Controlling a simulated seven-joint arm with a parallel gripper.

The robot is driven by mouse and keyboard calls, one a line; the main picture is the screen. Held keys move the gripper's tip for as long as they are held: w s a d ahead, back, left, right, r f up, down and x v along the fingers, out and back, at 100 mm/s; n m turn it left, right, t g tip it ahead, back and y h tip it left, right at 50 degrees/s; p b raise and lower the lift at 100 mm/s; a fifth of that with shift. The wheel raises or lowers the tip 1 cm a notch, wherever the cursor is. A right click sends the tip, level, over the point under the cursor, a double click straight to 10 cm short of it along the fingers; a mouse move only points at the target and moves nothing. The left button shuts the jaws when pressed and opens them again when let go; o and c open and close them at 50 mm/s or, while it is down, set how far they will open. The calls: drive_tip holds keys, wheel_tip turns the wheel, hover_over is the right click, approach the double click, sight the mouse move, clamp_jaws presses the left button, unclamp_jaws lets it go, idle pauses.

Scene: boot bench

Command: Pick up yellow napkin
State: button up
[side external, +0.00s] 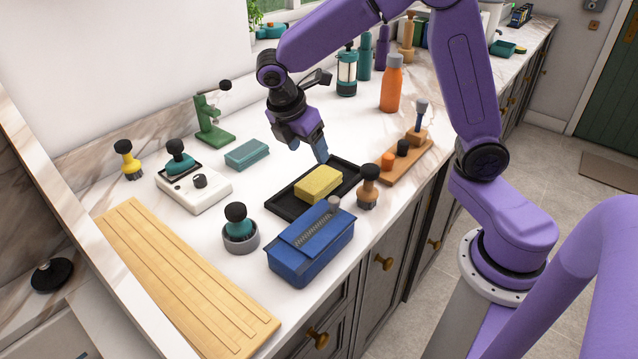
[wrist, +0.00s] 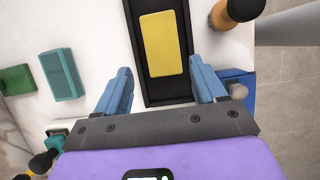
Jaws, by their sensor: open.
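The yellow napkin (side external: 319,184) is a folded, thick-looking yellow block lying on a black tray (side external: 284,206) on the counter. In the wrist view the napkin (wrist: 163,43) lies ahead of my gripper, between the lines of its two fingers. My gripper (side external: 318,150) is above the tray's far side, just behind the napkin in the side view. Its blue fingers (wrist: 163,90) are spread wide in the wrist view with nothing between them. The fingers appear apart from the napkin.
A blue box (side external: 309,250) stands in front of the tray. A wooden-handled brush (side external: 368,182) is close at the tray's right end. A teal block (side external: 247,154) lies to the left, and an orange bottle (side external: 391,85) stands behind. White counter is clear between the teal block and tray.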

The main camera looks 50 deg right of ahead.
sight(320, 177)
drive_tip(key=x, duration=1)
drive_tip(key=shift+s, duration=0.15)
drive_tip(key=shift+f, duration=0.2)
drive_tip(key=shift+f, duration=0.25)
idle(0.3)
drive_tip(key=c, duration=0.7)
drive_tip(key=shift+r, duration=0.15)
wheel_tip(320, 177, up, 13)
drive_tip(key=s, duration=0.2)
drive_tip(key=shift+f, duration=0.25)
idle(0.3)
